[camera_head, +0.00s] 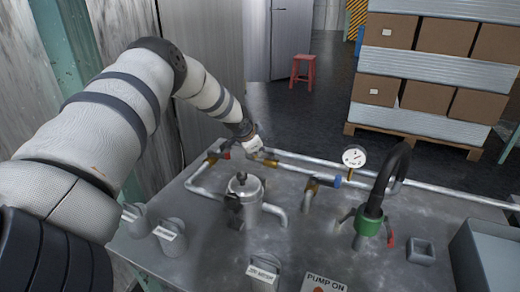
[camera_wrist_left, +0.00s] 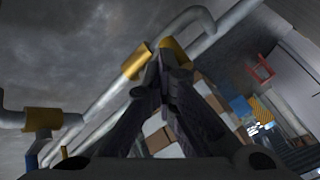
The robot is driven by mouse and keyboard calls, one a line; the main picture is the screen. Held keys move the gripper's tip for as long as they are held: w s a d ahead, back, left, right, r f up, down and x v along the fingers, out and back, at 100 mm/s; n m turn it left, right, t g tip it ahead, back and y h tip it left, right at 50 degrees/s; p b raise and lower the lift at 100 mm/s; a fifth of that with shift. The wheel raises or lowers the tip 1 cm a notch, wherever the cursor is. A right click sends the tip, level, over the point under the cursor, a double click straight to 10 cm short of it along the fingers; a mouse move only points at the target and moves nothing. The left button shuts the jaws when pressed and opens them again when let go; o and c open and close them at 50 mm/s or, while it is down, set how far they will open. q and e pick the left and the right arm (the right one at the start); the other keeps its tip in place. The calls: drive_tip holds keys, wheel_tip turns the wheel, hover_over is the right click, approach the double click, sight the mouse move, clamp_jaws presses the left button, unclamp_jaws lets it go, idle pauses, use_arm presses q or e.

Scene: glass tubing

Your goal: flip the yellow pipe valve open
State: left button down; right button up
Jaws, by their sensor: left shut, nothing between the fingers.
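A yellow-brass valve fitting (camera_head: 270,162) sits on the pipe along the back of the grey metal bench. My left gripper (camera_head: 257,152) reaches it from the upper left and hides part of it. In the left wrist view, the shut, empty fingers (camera_wrist_left: 167,62) lie between a yellow fitting (camera_wrist_left: 137,60) on the pipe and a second yellow piece (camera_wrist_left: 173,48). They overlap both in the picture; I cannot tell whether they touch. The handle's position is not clear. My right gripper is not in view.
A metal canister (camera_head: 245,198), a pressure gauge (camera_head: 354,157) and a green-collared black hose (camera_head: 369,220) stand on the bench. A red stool (camera_head: 303,70) is behind.

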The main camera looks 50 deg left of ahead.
use_arm(q)
drive_tip(key=shift+a, duration=0.45)
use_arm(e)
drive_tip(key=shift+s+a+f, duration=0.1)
use_arm(q)
drive_tip(key=shift+w+a, duration=0.2)
drive_tip(key=shift+a, duration=0.3)
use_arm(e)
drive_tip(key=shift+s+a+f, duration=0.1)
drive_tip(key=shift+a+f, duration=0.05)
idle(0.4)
